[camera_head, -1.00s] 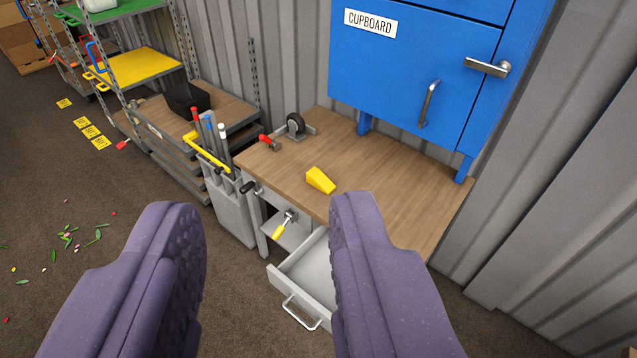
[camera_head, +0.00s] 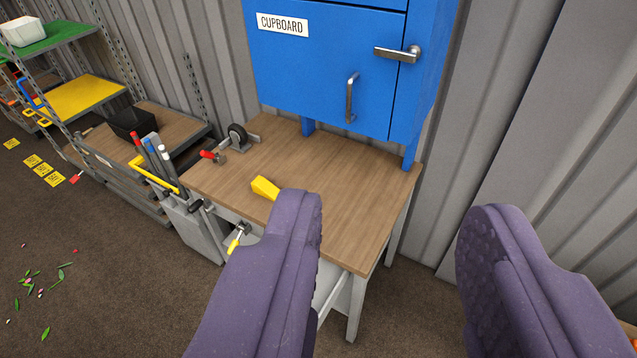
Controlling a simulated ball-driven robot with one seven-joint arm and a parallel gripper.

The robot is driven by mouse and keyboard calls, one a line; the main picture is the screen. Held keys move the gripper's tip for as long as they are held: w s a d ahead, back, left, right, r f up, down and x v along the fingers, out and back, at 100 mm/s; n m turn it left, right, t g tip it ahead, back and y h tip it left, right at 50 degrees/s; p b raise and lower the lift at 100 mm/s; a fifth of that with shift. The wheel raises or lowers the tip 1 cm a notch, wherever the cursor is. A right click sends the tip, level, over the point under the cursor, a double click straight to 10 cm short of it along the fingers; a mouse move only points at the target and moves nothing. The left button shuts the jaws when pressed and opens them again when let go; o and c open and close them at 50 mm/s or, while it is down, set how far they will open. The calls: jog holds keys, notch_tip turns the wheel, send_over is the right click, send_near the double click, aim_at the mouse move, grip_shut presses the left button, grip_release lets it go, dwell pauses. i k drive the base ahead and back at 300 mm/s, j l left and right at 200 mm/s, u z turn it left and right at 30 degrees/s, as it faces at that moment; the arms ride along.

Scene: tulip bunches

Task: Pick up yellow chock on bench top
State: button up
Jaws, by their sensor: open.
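The yellow chock (camera_head: 263,188) is a small wedge lying on the wooden bench top (camera_head: 345,195), near its front left part. My gripper (camera_head: 395,215) is open and empty, with two purple padded fingers spread wide. The left finger covers part of the chock's lower right end in the picture. The fingers look nearer to the camera than the bench, and I see no contact with the chock.
A blue cupboard (camera_head: 320,75) stands over the bench's back. A castor wheel (camera_head: 238,137) and a red-handled tool (camera_head: 211,155) lie on the bench's left. A tool bin (camera_head: 195,235) and shelving (camera_head: 75,90) stand left. The bench top right of the chock is clear.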

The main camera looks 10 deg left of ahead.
aim_at(261, 186)
jog(key=i+j+z, duration=0.25)
jog(key=j+z, duration=0.25)
jog(key=i+j+z, duration=0.25)
jog(key=j+z, duration=0.25)
jog(key=j, duration=0.15)
jog(key=i+j+z, duration=0.1)
jog(key=j, duration=0.9)
jog(key=i+j+z, duration=0.15)
jog(key=j, duration=0.85)
jog(key=j+z, duration=0.1)
jog(key=j, duration=0.95)
jog(key=i+j, duration=0.55)
jog(key=i, duration=0.05)
